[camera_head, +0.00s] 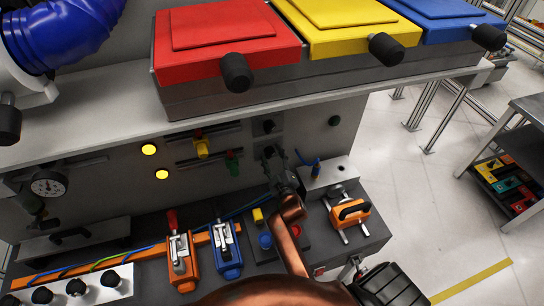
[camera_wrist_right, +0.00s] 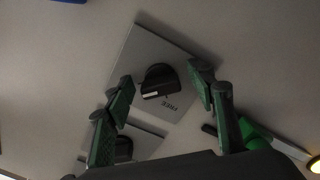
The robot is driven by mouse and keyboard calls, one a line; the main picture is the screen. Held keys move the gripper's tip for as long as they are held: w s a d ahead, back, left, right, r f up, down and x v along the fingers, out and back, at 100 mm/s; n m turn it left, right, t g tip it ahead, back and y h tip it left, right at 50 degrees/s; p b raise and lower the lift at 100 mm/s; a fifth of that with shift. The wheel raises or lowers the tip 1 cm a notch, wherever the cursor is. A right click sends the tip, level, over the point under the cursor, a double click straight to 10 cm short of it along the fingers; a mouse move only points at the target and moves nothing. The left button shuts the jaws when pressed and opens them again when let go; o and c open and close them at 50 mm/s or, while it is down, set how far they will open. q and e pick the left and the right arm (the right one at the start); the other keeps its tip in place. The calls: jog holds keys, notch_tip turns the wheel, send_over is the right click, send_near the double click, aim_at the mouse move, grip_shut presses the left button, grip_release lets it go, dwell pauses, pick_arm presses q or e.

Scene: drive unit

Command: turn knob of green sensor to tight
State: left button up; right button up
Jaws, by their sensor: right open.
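The green sensor (camera_head: 233,160) sits on the lower rail of the upright panel, left of my right gripper; a green part, likely this sensor, also shows in the right wrist view (camera_wrist_right: 255,132). My right gripper (camera_head: 271,158) is at the panel, covering the lower knob in the head view. In the right wrist view its open fingers (camera_wrist_right: 163,90) stand either side of a black knob (camera_wrist_right: 158,78) on a square grey plate with the word FREE upside down. I see clear gaps between knob and fingers. My left gripper is not in view.
A grey shelf (camera_head: 270,105) with red, yellow and blue boxes overhangs the panel. Below stand an orange clamp (camera_head: 180,260), a blue clamp (camera_head: 227,250) and an orange-handled device (camera_head: 350,212).

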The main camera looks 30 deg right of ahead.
aim_at(272, 153)
jog(key=shift+r, duration=0.2)
notch_tip(272, 153, up, 10)
jog(key=shift+s+f, duration=0.15)
jog(key=shift+f, duration=0.1)
jog(key=shift+w+r, duration=0.1)
jog(key=shift+w, duration=0.1)
jog(key=shift+s, duration=0.1)
